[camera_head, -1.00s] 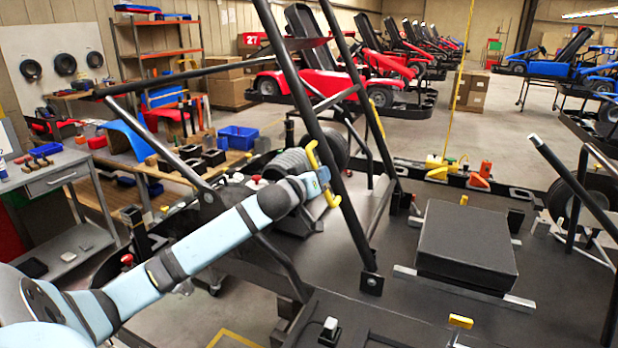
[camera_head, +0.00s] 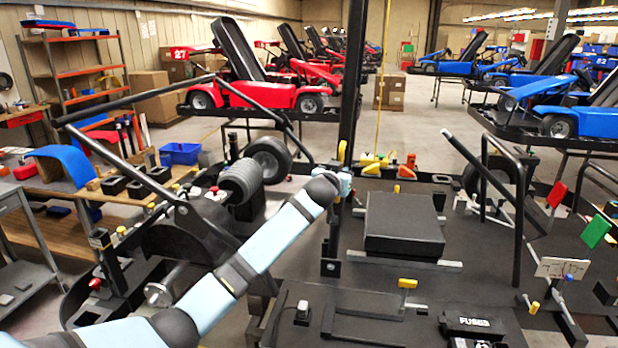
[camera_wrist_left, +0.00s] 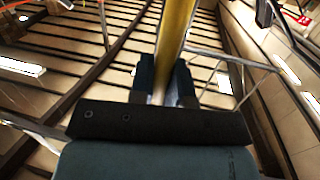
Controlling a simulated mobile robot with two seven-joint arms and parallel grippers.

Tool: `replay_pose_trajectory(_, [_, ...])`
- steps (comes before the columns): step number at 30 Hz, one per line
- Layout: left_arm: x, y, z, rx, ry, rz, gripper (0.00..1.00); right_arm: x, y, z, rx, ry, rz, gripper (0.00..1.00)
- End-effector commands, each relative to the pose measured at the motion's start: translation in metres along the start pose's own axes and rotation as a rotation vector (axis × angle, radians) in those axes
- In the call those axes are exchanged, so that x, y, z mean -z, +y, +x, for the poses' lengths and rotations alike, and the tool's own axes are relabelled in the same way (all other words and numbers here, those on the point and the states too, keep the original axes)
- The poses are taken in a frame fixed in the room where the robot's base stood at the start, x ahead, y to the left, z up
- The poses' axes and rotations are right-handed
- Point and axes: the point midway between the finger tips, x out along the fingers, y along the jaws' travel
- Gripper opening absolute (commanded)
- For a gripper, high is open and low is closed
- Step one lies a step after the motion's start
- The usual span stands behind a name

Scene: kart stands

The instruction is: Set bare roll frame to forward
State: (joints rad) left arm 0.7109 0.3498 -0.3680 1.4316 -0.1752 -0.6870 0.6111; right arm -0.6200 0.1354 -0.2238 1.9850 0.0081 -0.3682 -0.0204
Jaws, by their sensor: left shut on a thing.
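The bare roll frame (camera_head: 352,85) shows in the head view as a black post standing close to upright and running out of the top of the picture. Its foot is at the dark deck, left of the black box seat. A yellow handle (camera_head: 341,152) sits on the frame. My left gripper (camera_head: 344,184) is at this handle, partly hidden by my wrist. In the left wrist view the yellow bar (camera_wrist_left: 175,40) runs between the fingers (camera_wrist_left: 165,85), which are shut on it. My right gripper is not in view.
A black box (camera_head: 404,222) lies on the deck right of the frame. A bent black tube (camera_head: 495,200) stands farther right. A dark ribbed cylinder (camera_head: 240,182) and a wheel (camera_head: 267,160) are left. A workbench (camera_head: 60,225) stands at far left.

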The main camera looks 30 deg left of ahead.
Motion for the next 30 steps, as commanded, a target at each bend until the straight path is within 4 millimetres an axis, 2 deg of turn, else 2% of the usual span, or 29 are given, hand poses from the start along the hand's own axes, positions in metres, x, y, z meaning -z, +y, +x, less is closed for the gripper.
replay_pose_trajectory(1, [0.003, 0.015, 0.005, -0.002, -0.001, 0.023, 0.0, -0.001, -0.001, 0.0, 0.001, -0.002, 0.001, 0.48])
replay_pose_trajectory(3, [0.003, 0.027, 0.009, 0.002, -0.008, 0.058, 0.0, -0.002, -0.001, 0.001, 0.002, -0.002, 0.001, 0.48])
replay_pose_trajectory(9, [0.0, 0.049, 0.015, 0.012, -0.022, 0.124, 0.0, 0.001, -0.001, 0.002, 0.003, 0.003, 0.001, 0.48])
replay_pose_trajectory(15, [-0.001, 0.058, 0.017, 0.016, -0.028, 0.154, 0.0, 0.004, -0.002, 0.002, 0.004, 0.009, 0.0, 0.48])
replay_pose_trajectory(26, [-0.003, 0.06, 0.017, 0.015, -0.031, 0.161, 0.0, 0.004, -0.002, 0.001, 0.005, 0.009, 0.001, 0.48])
replay_pose_trajectory(27, [-0.003, 0.06, 0.017, 0.014, -0.031, 0.161, 0.19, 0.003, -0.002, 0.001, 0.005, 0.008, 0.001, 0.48])
replay_pose_trajectory(30, [-0.003, 0.06, 0.017, 0.015, -0.031, 0.16, 0.42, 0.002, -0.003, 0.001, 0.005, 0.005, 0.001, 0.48])
